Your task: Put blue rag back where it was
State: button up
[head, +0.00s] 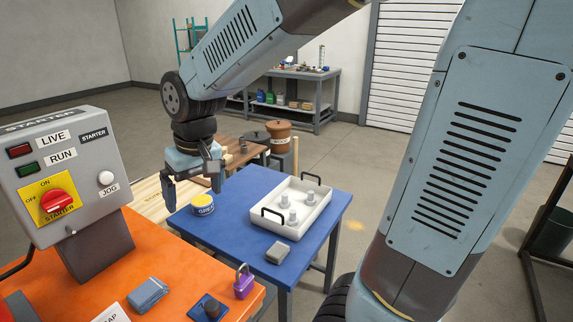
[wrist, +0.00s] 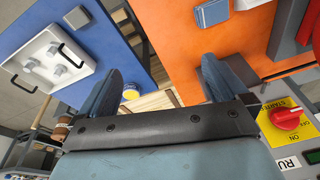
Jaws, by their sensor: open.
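A folded blue rag (head: 148,294) lies flat on the orange bench (head: 185,262), in front of the starter box. What looks like the same rag shows near the top edge of the wrist view (wrist: 212,12). My gripper (head: 192,182) is open with nothing between its fingers. It hangs near the gap between the orange bench and the blue table (head: 235,200), just left of the grease tin and well behind the rag. In the wrist view the open fingers (wrist: 163,78) are apart from the rag.
The grey starter box (head: 66,165) stands on the orange bench. A purple padlock (head: 243,284), a blue block with a dark knob (head: 209,308) and a white sign (head: 113,311) lie near the rag. The blue table holds a grease tin (head: 203,205), white tray (head: 318,212) and grey block (head: 277,252).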

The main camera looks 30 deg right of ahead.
jog(key=s+d+r+m+t, duration=0.1)
jog(key=s+d+r, duration=0.2)
jog(key=s+d, duration=0.2)
jog(key=s+d+r+m+t+h, duration=0.1)
jog(key=s+d+r, duration=0.3)
jog(key=d, duration=0.6)
jog(key=shift+s+d+r+m+t, duration=0.15)
jog(key=shift+s+d+m+t, duration=0.25)
jog(key=shift+s+m+t, duration=0.5)
jog(key=shift+s, duration=0.1)
